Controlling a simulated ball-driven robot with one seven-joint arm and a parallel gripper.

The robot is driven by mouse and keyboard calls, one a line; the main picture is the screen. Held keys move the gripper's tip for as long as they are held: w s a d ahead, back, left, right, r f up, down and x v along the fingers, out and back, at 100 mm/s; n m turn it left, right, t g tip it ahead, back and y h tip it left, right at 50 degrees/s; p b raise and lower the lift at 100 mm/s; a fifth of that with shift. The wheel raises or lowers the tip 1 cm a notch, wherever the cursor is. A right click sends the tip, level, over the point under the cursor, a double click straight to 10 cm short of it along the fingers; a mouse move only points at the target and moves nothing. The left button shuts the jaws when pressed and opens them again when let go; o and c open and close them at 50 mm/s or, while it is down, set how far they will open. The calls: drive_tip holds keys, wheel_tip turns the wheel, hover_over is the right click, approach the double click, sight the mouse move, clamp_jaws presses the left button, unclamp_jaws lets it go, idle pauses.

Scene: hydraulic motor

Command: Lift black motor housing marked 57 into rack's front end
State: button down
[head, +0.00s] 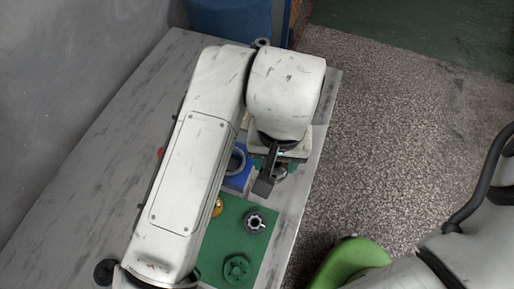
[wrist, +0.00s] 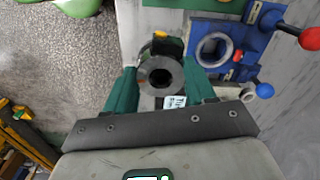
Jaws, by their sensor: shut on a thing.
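My gripper (wrist: 159,66) has its two green fingers closed on either side of a dark, round housing (wrist: 160,76) with a hole in its middle. A small white label shows near its base, but I cannot read a 57 on it. In the head view my gripper (head: 277,168) hangs at the table's right edge, beside a blue fixture (head: 238,180), and my arm hides much of it. The blue fixture (wrist: 232,75) also shows right of the housing in the wrist view, with a pale ring in it. I cannot tell whether this fixture is the rack.
A green mat (head: 225,240) holds a dark toothed part (head: 255,222), a green round part (head: 237,268) and a partly hidden yellow part (head: 217,207). Levers with a red ball (wrist: 311,38) and a blue ball (wrist: 265,90) stick out at the fixture. The table's left side is bare.

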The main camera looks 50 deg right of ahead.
sight(279, 166)
drive_tip(key=shift+s+r, duration=0.25)
drive_tip(key=shift+s, duration=0.25)
drive_tip(key=shift+r, duration=0.1)
drive_tip(key=shift+r+p, duration=2.1)
drive_tip(key=shift+r, duration=0.2)
